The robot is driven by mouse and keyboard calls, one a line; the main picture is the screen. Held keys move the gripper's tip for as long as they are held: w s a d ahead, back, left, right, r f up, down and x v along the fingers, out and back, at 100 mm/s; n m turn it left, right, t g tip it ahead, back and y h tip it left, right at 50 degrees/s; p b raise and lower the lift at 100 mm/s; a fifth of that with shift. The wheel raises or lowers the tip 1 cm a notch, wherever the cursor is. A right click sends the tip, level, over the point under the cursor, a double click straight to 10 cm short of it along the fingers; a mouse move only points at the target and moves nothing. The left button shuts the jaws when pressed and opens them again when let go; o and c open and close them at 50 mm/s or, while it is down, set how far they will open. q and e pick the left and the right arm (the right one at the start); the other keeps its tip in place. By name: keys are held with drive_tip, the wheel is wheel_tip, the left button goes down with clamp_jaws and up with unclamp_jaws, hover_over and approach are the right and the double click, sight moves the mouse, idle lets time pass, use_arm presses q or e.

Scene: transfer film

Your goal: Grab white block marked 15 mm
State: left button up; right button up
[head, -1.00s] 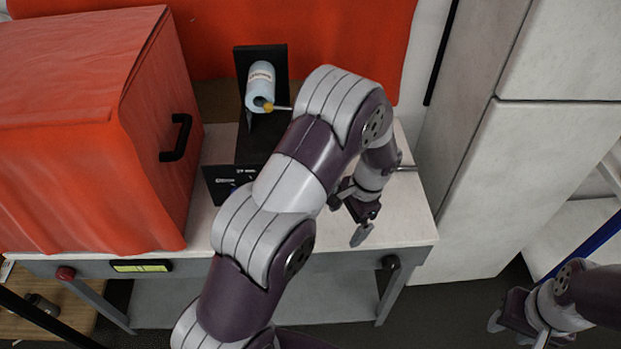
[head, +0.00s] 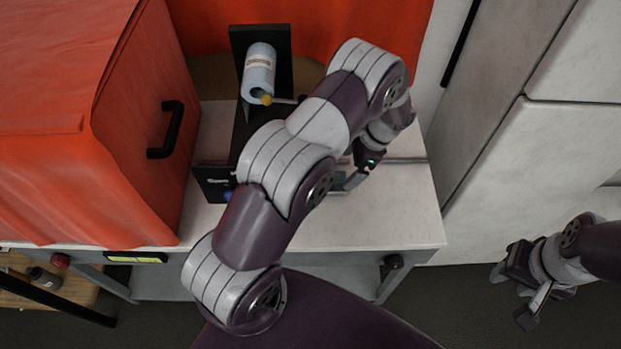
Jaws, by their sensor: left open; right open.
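I cannot make out a white block marked 15 mm in the head view; my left arm covers part of the table where it may lie. My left gripper (head: 350,180) is open, low over the right half of the pale table (head: 400,217), partly hidden by its own arm. A small pale shape shows at its fingers, but I cannot tell whether it is a fingertip or the block. My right gripper (head: 511,295) is open and empty, over the floor to the right of the table.
A light blue labelled roll (head: 258,70) lies on a black stand (head: 282,60) behind my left arm. A red-covered box with a black handle (head: 166,130) fills the left. A grey cabinet (head: 520,180) stands right. The table's front right is clear.

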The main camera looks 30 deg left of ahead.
use_arm(q)
drive_tip(key=p+x, duration=0.1)
drive_tip(key=x, duration=0.1)
drive_tip(key=p+x, duration=0.1)
drive_tip(key=x, duration=0.2)
drive_tip(key=p+x, duration=0.1)
drive_tip(key=x, duration=0.1)
drive_tip(key=shift+w+a+f+p, duration=0.2)
drive_tip(key=shift+a+p, duration=0.05)
drive_tip(key=shift+p, duration=0.05)
drive_tip(key=shift+f, duration=0.1)
drive_tip(key=c, duration=1.1)
